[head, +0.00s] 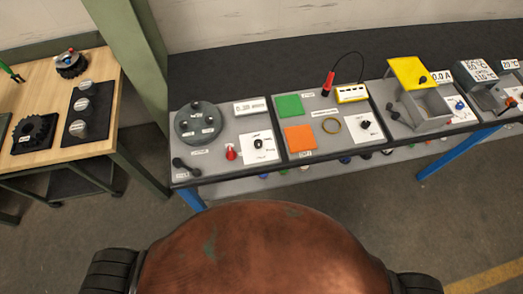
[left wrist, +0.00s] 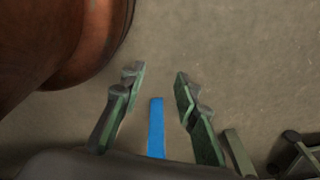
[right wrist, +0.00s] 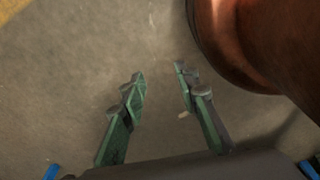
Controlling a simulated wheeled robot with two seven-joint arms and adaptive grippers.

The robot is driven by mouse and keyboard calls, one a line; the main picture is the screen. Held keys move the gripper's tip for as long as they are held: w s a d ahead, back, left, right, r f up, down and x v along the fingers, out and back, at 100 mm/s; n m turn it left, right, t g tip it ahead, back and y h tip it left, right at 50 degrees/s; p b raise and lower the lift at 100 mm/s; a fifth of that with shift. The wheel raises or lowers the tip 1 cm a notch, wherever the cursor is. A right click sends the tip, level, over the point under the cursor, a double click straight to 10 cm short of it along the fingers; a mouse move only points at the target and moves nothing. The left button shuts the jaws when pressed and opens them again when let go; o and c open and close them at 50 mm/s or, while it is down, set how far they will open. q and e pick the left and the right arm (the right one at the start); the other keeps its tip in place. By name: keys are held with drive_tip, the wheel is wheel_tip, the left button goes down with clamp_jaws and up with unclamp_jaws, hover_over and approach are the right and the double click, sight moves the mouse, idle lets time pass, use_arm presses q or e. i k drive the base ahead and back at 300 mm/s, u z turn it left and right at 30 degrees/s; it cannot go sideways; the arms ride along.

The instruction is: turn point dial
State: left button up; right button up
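On the workbench in the head view, a white card with a small black dial (head: 257,143) sits on the left grey panel (head: 215,163). A second white card with a dark dial (head: 365,124) sits on the middle panel. Their lettering is too small to read, so I cannot tell which is the point dial. My left gripper (left wrist: 158,76) shows in the left wrist view, open and empty above the floor. My right gripper (right wrist: 160,72) shows in the right wrist view, also open and empty above the floor. Neither gripper shows in the head view.
The left panel also holds a round grey device (head: 198,122) and a red knob (head: 231,152). The middle panel has green (head: 289,105) and orange (head: 300,138) squares and a red probe (head: 328,84). A wooden table (head: 50,95) stands left, beyond a green post (head: 135,55).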

sight(257, 143)
drive_tip(key=k, duration=0.65)
drive_tip(key=u, duration=1)
drive_tip(key=i, duration=0.45)
